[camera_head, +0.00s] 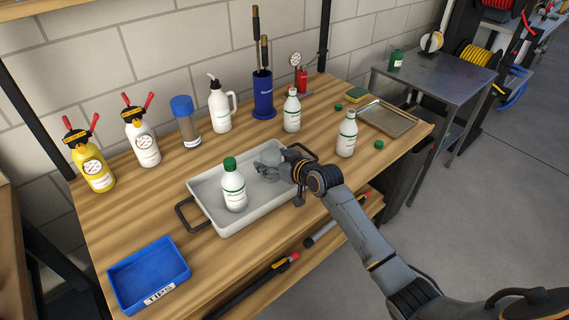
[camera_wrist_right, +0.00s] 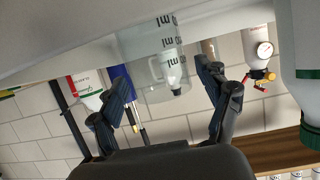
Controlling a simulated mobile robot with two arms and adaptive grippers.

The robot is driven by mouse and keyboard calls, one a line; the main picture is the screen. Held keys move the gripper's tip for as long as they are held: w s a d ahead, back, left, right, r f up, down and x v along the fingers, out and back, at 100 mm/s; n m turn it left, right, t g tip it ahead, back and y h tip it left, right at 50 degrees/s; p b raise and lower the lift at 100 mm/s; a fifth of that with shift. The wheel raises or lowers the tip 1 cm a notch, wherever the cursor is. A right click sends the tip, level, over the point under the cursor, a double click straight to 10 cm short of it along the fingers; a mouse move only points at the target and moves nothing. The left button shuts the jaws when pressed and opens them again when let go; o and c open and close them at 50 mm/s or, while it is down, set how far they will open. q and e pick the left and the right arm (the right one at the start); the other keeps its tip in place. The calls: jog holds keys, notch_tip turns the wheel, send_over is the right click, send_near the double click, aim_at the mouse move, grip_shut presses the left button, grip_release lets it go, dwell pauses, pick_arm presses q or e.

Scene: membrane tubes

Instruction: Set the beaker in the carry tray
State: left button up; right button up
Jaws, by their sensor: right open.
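The beaker (camera_head: 268,158), clear with dark markings, stands in the carry tray (camera_head: 253,216), a light grey tray with dark handles, toward its far right part. It also shows upside down in the right wrist view (camera_wrist_right: 155,65), its base against the pale tray floor. My right gripper (camera_head: 283,164) reaches in over the tray's right side. Its fingers (camera_wrist_right: 170,95) are spread apart close to the beaker, with a gap between them. Whether either finger touches the glass I cannot tell. My left gripper is not in view.
A white bottle with a green cap (camera_head: 234,190) stands in the tray, left of the beaker. A blue bin (camera_head: 150,275) is at front left. Several bottles line the back; another white bottle (camera_head: 346,135) stands at right. Bare wood lies left of the tray.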

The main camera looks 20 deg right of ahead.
jog(key=v, duration=1.1)
jog(key=shift+s, duration=0.1)
